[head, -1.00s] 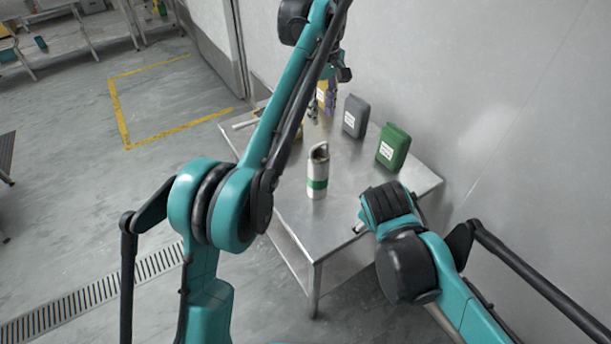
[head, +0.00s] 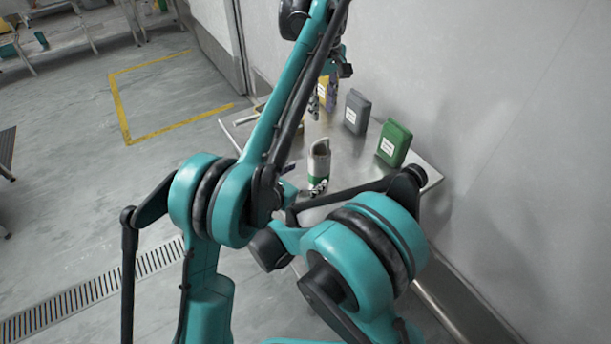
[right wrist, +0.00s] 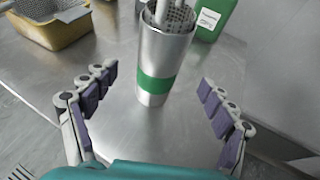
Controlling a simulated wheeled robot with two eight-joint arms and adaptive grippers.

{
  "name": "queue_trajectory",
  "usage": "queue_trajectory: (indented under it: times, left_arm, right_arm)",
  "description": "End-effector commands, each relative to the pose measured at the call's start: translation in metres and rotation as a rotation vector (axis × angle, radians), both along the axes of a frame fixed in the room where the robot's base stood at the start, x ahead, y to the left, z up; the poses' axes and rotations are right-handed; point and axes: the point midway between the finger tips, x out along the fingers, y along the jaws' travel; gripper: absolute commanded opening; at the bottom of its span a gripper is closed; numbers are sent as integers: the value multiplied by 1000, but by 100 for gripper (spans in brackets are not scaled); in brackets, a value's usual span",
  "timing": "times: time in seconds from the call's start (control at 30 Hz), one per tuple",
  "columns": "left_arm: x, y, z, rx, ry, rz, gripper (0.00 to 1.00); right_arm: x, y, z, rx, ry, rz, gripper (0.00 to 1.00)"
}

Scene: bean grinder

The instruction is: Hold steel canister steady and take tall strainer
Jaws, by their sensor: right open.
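The steel canister (head: 320,150) with a green band stands upright on the metal table. In the right wrist view the canister (right wrist: 167,55) is ahead of my right gripper (right wrist: 158,80), between the lines of its spread purple-padded fingers, which do not touch it. A perforated metal strainer (right wrist: 181,14) stands in the canister's mouth; its top is cut off there. My right gripper (head: 303,180) is low beside the canister in the head view, partly hidden by my arm. My left gripper (head: 322,102) hangs behind the canister, fingers apart and seemingly empty.
A grey container (head: 355,112) and a green container (head: 394,143) stand at the table's back right by the wall. A yellow tray (right wrist: 62,38) with a mesh piece lies at upper left in the right wrist view.

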Motion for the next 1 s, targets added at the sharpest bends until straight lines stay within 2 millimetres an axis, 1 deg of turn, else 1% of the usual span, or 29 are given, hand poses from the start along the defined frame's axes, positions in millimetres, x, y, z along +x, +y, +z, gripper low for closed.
queue_trajectory:
  times: [0.17,0.4,0.53,0.7,0.93,0.97,1.0]
  left_arm:
    - [0,0,0,0,0,0,34]
    - [0,0,0,0,0,0,34]
    - [0,0,0,0,0,0,34]
    - [0,0,0,0,0,0,34]
    - [0,0,0,0,0,0,34]
    - [0,0,0,0,0,0,34]
    - [0,0,0,0,0,0,34]
  right_arm:
    - [12,-7,-7,-39,5,14,84]
    - [41,-26,-21,-35,5,12,84]
    - [54,-32,-27,-34,5,13,84]
    - [61,-37,-31,-34,6,13,84]
    - [62,-37,-31,-34,5,13,84]
    - [62,-37,-31,-34,5,13,78]
    - [61,-37,-31,-34,5,13,68]
